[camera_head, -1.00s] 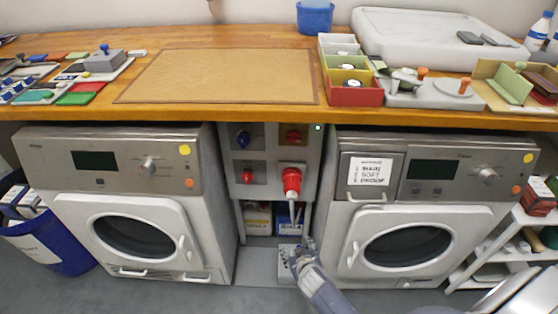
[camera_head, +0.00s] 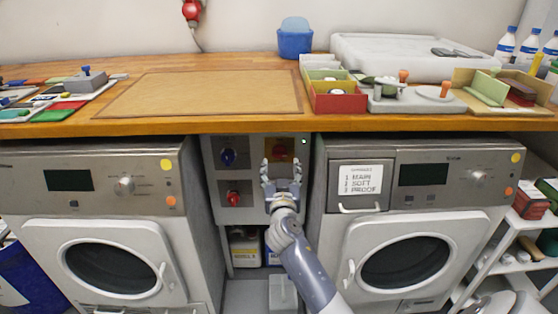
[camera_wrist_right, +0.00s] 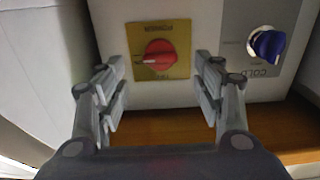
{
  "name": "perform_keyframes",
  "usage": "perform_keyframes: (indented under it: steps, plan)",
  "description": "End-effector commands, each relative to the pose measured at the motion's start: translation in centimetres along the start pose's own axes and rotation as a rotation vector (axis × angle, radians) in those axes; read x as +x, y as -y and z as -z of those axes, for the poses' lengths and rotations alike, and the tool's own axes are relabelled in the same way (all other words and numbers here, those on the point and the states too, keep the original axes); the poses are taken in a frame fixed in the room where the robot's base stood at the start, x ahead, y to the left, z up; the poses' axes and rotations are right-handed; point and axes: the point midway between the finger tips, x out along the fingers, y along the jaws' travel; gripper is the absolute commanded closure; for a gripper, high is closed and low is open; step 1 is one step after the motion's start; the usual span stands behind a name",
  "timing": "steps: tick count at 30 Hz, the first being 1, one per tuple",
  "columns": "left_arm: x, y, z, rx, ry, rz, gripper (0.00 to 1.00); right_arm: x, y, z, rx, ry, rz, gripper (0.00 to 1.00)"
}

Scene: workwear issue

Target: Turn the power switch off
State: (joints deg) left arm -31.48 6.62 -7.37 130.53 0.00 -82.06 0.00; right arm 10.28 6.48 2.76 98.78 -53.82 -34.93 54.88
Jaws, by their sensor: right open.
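The power switch is a red rotary knob on a yellow plate. It shows in the head view (camera_head: 282,149) at the upper right of the grey panel (camera_head: 215,208) under the worktop. In the right wrist view the knob (camera_wrist_right: 160,52) appears upside down, ahead of the fingers, with a white mark at its left end. My right gripper (camera_head: 282,168) is open just below and in front of the knob. In the wrist view its fingers (camera_wrist_right: 161,80) are spread to either side, apart from the knob, with nothing between them. My left gripper is not in view.
A blue knob (camera_head: 228,158) and a smaller red fitting (camera_head: 234,199) share the panel. The blue knob also shows in the wrist view (camera_wrist_right: 267,45). Machines stand left (camera_head: 100,240) and right (camera_head: 405,235). The wooden worktop's edge (camera_head: 230,127) overhangs the panel closely.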

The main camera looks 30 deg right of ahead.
Motion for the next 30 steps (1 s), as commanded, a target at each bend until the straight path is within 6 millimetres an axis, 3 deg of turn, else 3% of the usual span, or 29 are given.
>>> perform_keyframes:
  steps: [3,9,23,29,30]
  plan:
    - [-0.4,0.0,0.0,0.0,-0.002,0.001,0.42,2.4,0.0,0.0,-0.001,-0.001,0.0,0.38]
    - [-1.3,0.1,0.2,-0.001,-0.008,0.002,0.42,5.0,0.0,-0.1,-0.001,0.0,0.001,0.38]
    - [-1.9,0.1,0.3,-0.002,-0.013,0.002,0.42,6.1,0.0,-0.1,0.0,0.002,0.001,0.38]
    - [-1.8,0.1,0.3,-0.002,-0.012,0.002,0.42,6.1,0.0,-0.1,-0.001,0.002,0.001,0.81]
    - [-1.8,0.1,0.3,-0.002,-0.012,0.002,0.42,6.1,0.0,-0.1,-0.001,0.002,0.001,0.82]
